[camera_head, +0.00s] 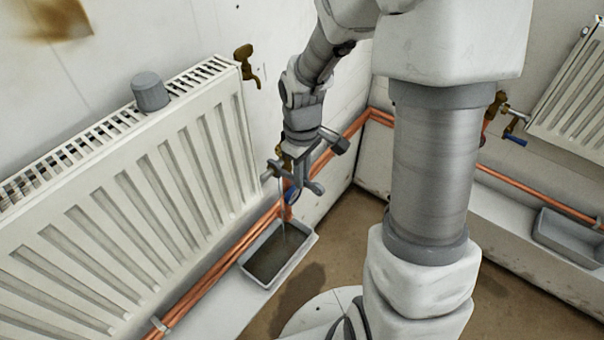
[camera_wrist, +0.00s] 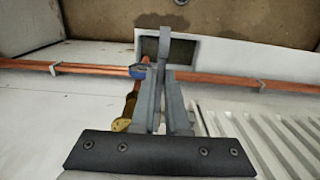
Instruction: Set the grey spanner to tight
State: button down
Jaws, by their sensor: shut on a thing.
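The grey spanner (camera_wrist: 164,45) shows in the wrist view as a grey bar standing out beyond my fingers. My gripper (camera_wrist: 163,82) is shut on it. In the head view my gripper (camera_head: 298,168) is at the near radiator's right end, and a grey end of the spanner (camera_head: 314,187) shows at lower right of the fingers. A blue part (camera_head: 291,195) is close below, and a brass fitting (camera_wrist: 125,118) is left of the fingers in the wrist view. My fingers hide the spanner's fit on the joint, so its setting cannot be told.
A thin light streak, like water, runs down into a grey tray (camera_head: 309,239) holding dark liquid. Copper pipes (camera_head: 222,283) run along the wall. A grey cup-like object (camera_head: 150,92) stands on the white radiator (camera_head: 150,205). A second radiator (camera_head: 572,95) and tray (camera_head: 567,238) are right.

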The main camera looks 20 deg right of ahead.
jog(key=shift+w+a+r+g+p, duration=0.15)
jog(key=shift+r+g+p, duration=0.2)
jog(key=shift+p, duration=0.25)
jog(key=shift+r+g+h+p, duration=0.2)
jog(key=shift+g+h+p, duration=0.05)
jog(key=shift+h+p, duration=0.15)
jog(key=c, duration=0.9)
grip_release()
jog(key=shift+r, duration=0.1)
jog(key=r+p, duration=0.1)
jog(key=r, duration=0.4)
jog(key=w+a+r+p, duration=0.1)
jog(key=r, duration=0.5)
jog(key=w+r+p, duration=0.1)
jog(key=r, duration=0.5)
jog(key=shift+a, duration=0.15)
